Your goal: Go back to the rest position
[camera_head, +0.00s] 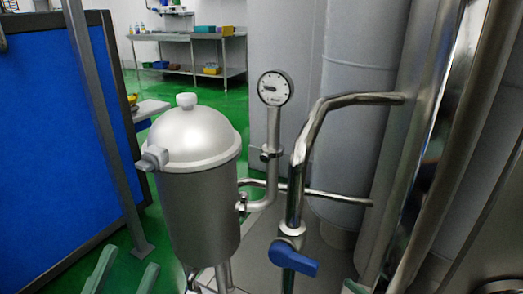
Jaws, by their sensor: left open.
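My left gripper (124,268) shows at the bottom left edge, with two grey-green fingers spread apart and nothing between them. It is in front of and to the left of the steel vessel (198,205), apart from it in the picture. A small grey-green tip (354,287) at the bottom edge, right of the blue valve handle, looks like part of my right gripper. Too little of it shows to tell its state.
The domed vessel connects to pipes with a pressure gauge (275,88) and a blue valve handle (293,258). A thick bent pipe (312,125) stands close on the right. A blue panel (60,150) is at left. Green floor and a steel table (190,72) lie behind.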

